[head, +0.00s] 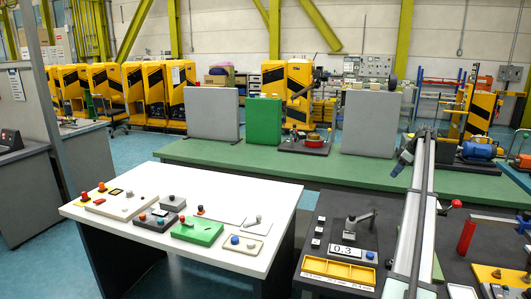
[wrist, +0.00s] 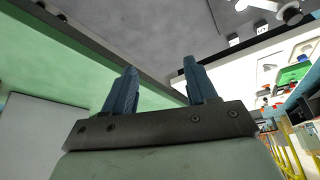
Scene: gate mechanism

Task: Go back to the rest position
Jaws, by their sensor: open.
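My gripper (head: 399,169) is at the right of the head view, above the near edge of the green table. Its blue fingers also show in the wrist view (wrist: 161,88), spread apart with nothing between them. It touches nothing that I can see. A dark panel (head: 325,232) with a grey lever (head: 360,222), a "0.3" display (head: 345,251) and a yellow tray (head: 338,271) lies below and to the left of it.
A white table (head: 150,175) with several button boxes stands at the left. The green table (head: 240,156) behind carries grey panels (head: 370,122), a green panel (head: 263,121) and a blue motor (head: 480,148). A red cylinder (head: 466,236) stands at the right.

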